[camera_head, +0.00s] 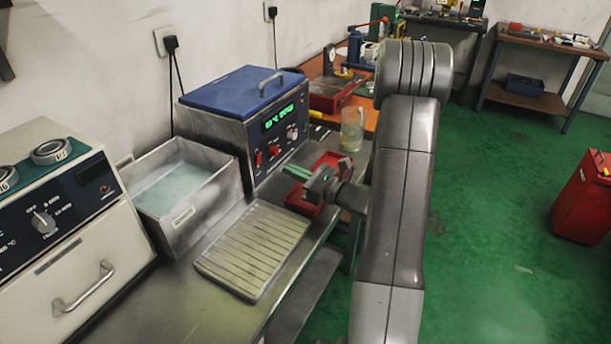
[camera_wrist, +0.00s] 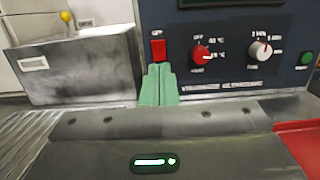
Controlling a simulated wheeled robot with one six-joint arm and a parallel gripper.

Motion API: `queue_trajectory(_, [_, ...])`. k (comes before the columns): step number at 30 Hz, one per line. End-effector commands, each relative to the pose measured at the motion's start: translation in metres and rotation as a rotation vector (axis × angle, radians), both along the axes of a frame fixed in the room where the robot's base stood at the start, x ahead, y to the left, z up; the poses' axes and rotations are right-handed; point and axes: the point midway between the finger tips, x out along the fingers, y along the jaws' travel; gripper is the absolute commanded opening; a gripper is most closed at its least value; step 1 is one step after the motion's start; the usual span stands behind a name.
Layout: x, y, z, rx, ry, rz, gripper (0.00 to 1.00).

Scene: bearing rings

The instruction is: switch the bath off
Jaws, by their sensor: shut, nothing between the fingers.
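The bath (camera_head: 238,120) is a steel box with a blue lid, a dark front panel and a lit green display (camera_head: 279,117). Its red rocker switch (camera_wrist: 158,50) is at the left of the panel, beside a red heat knob (camera_wrist: 202,54) and a white knob (camera_wrist: 261,51). The switch also shows in the head view (camera_head: 258,159). My gripper (camera_wrist: 157,70) is shut and empty, its green fingers pointing at the panel. In the wrist view the fingertips lie just below the switch and cover its lower edge; I cannot tell whether they touch it.
An open steel tank (camera_head: 222,198) of liquid stands left of the bath, with a ribbed drain tray (camera_head: 254,250) in front. A red tray (camera_head: 325,166) and a glass jug (camera_head: 352,130) are at the right. A cream oven (camera_head: 85,270) is at the near left.

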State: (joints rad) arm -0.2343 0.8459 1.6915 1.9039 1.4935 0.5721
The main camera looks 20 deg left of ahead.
Motion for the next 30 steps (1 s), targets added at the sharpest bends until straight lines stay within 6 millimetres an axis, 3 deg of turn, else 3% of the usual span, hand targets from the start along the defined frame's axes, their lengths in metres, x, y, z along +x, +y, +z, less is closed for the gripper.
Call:
queue_trajectory(6, [0.003, 0.045, 0.007, 0.000, -0.001, 0.004, 0.00])
queue_trajectory(12, [0.005, 0.069, 0.009, 0.000, -0.001, 0.002, 0.00])
queue_trajectory(28, [0.006, 0.079, 0.010, 0.001, -0.002, 0.001, 0.00])
queue_trajectory(30, [0.007, 0.085, 0.017, -0.017, -0.003, 0.003, 0.00])
